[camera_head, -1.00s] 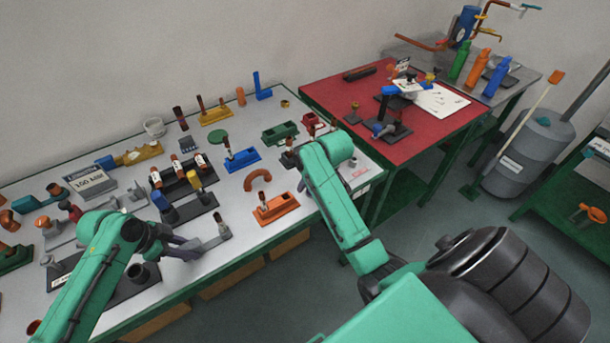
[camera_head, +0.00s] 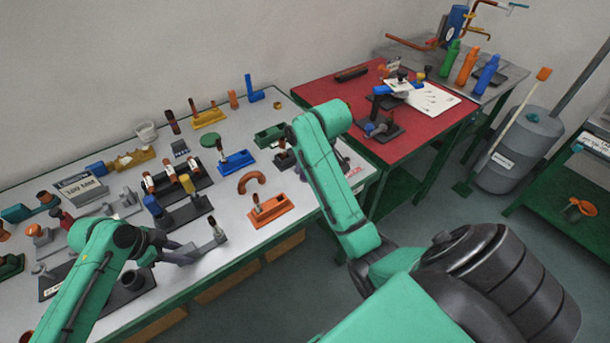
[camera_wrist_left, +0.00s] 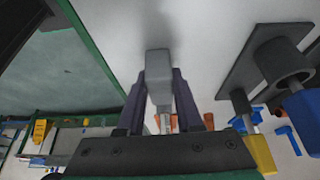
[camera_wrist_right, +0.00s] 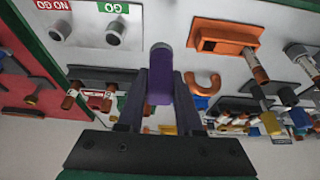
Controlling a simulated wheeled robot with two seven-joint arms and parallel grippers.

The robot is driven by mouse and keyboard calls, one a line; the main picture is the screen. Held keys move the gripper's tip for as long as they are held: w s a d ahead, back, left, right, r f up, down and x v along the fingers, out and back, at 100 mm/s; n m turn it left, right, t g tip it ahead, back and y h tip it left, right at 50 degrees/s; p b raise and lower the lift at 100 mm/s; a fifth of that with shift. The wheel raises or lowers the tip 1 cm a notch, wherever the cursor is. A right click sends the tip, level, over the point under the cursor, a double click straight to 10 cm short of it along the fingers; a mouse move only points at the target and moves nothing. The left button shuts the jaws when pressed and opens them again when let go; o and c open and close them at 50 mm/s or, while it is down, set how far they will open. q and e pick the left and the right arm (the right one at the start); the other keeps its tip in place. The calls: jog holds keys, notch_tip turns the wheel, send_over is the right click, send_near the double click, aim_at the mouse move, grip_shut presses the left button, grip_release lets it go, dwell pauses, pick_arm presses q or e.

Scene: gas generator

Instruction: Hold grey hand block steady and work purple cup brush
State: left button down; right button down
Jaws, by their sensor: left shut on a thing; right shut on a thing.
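The grey hand block (camera_wrist_left: 158,70) is between the fingers of my left gripper (camera_wrist_left: 160,90) in the left wrist view. In the head view my left gripper (camera_head: 190,252) holds the grey block (camera_head: 213,242) low over the table's front part. The purple cup brush (camera_wrist_right: 160,78) is upright in the right wrist picture, clamped between the fingers of my right gripper (camera_wrist_right: 160,95). In the head view my right forearm hides most of that gripper and the brush. The two held things are well apart.
An orange fixture (camera_head: 270,208) stands on the white table (camera_head: 235,230) between my arms, with an orange-brown arch (camera_head: 254,180) behind it. Blue and yellow posts on a dark base (camera_head: 180,212) stand close behind my left gripper. A red table (camera_head: 425,128) adjoins at right.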

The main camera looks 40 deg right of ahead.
jog(key=w+a+r+n+y, duration=0.2)
jog(key=w+a+r+n, duration=0.35)
jog(key=a+r, duration=0.6)
jog(key=s+a+n+g+y, duration=0.1)
jog(key=s+a+n, duration=0.1)
jog(key=a, duration=0.5)
jog(key=s+a+f+n+g+y, duration=0.1)
jog(key=a+n, duration=0.3)
jog(key=a, duration=0.4)
jog(key=shift+s+a, duration=0.25)
jog(key=shift+s, duration=0.55)
jog(key=shift+f+n, duration=0.1)
jog(key=shift+n, duration=0.15)
jog(key=shift+f, duration=2.85)
